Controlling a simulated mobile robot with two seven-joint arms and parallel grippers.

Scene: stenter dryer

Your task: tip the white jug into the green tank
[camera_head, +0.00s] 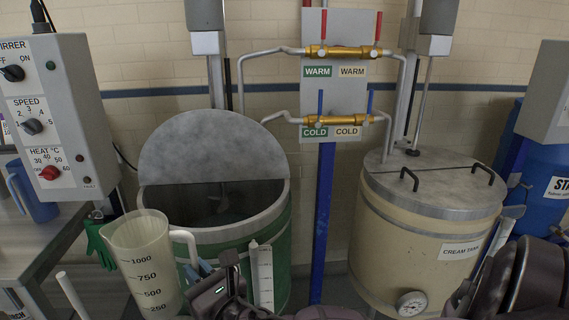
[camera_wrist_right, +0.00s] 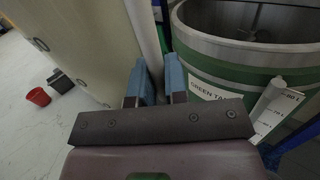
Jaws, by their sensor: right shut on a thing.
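The white jug (camera_head: 146,265), translucent with a graduated scale, is at the lower left of the head view, in front of the green tank's left side. It looks roughly upright; I cannot tell what is in it. My right gripper (camera_head: 195,272) is shut on its handle (camera_head: 187,245). In the right wrist view the blue fingertips (camera_wrist_right: 160,82) close around the white handle, with the jug's pale wall (camera_wrist_right: 75,40) at left. The green tank (camera_head: 275,236) stands just behind, its half lid (camera_head: 212,150) raised and a stirrer inside. It also shows in the right wrist view (camera_wrist_right: 225,72). My left gripper is not in view.
A white level gauge (camera_head: 262,276) stands on the green tank's front. The closed cream tank (camera_head: 415,235) is to the right. Pipes with brass valves (camera_head: 338,52) hang between the tanks. A grey control box (camera_head: 60,115) and a bench (camera_head: 45,235) are at left.

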